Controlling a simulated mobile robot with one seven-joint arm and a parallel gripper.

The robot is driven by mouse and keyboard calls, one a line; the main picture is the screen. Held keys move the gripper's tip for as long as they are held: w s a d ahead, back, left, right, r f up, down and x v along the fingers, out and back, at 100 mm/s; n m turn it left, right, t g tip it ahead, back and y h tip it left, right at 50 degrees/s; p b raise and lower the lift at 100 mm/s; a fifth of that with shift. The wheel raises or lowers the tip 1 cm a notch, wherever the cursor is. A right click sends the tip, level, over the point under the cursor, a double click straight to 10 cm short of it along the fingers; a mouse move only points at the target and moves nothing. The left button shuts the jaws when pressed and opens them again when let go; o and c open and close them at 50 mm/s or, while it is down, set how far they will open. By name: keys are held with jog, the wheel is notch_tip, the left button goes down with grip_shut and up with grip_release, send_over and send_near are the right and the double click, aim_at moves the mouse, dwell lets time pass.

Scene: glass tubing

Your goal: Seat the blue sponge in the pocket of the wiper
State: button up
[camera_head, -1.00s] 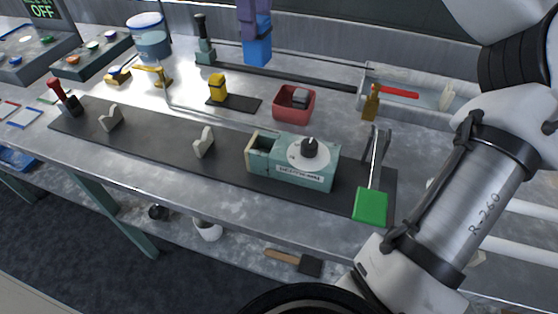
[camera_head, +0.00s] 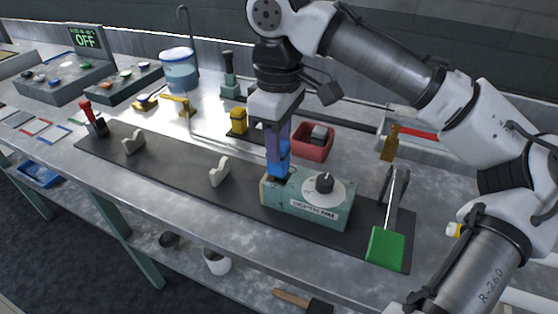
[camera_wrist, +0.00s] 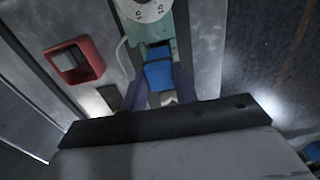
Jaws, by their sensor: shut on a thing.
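My gripper (camera_head: 277,158) is shut on the blue sponge (camera_head: 283,165) and points down over the left end of the teal box with a white dial (camera_head: 305,210). This box seems to be the wiper; its pocket is at that left end and is mostly hidden by the sponge. In the wrist view the sponge (camera_wrist: 158,75) sits between my purple fingers (camera_wrist: 160,85), beside the box's dial (camera_wrist: 146,10). A dark gap shows at the sponge's far edge. I cannot tell how deep the sponge sits, or whether it touches the pocket walls.
The box stands on a dark strip (camera_head: 180,172) with two cream supports (camera_head: 220,171). A red tray (camera_head: 313,142) lies close behind the box. A green-ended lever (camera_head: 386,248) is at its right. A yellow block (camera_head: 239,121) stands behind left.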

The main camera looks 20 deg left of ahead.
jog(key=shift+f, duration=2.4)
jog(key=shift+f, duration=0.1)
jog(key=o, duration=1)
jog(key=shift+c, duration=0.2)
notch_tip(320, 180, up, 12)
jog(key=shift+r, duration=0.2)
jog(key=shift+f, duration=0.1)
